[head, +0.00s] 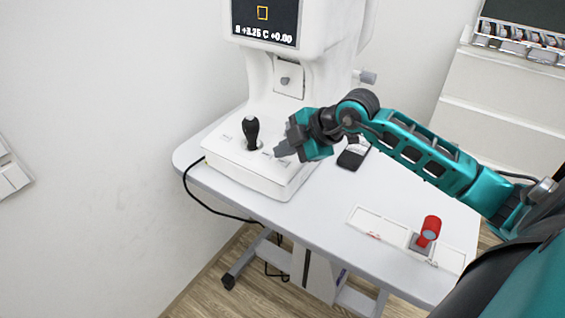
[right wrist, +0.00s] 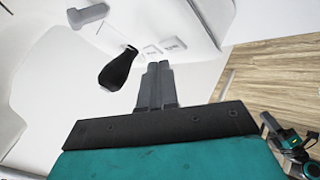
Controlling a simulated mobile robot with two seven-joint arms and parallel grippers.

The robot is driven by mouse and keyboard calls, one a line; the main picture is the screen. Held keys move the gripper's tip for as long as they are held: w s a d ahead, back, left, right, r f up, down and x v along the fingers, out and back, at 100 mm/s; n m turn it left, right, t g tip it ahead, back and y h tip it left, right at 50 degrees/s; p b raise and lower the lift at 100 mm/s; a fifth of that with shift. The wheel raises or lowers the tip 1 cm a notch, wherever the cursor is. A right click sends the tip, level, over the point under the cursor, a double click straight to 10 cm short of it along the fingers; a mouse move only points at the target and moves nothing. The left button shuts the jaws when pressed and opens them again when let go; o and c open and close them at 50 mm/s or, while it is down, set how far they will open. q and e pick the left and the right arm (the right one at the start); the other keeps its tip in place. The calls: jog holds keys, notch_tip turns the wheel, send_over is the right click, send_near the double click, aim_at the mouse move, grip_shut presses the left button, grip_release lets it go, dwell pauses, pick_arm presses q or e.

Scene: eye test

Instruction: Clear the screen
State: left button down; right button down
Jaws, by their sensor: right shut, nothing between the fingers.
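The screen (head: 265,20) of the white eye-test machine (head: 262,92) shows a small orange square and a line of white text, partly cut by the top edge in the head view. A black joystick (head: 251,131) stands on the machine's base; it also shows in the right wrist view (right wrist: 118,70). Small flat buttons (right wrist: 162,47) lie on the base beside the joystick. My right gripper (head: 279,152) is shut and empty, just right of the joystick above the base's front part; its fingers (right wrist: 157,72) point toward the buttons. My left gripper is not in view.
The machine stands on a light table (head: 330,210). A dark device (head: 353,154) lies behind my right gripper. A white strip holder (head: 385,229) and a red cylinder (head: 431,228) are at the table's right front. A cabinet (head: 500,95) with a lens tray stands behind.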

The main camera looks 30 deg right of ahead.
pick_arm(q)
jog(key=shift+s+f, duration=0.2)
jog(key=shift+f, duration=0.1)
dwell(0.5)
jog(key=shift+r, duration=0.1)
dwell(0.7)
pick_arm(e)
jog(key=shift+f, duration=0.4)
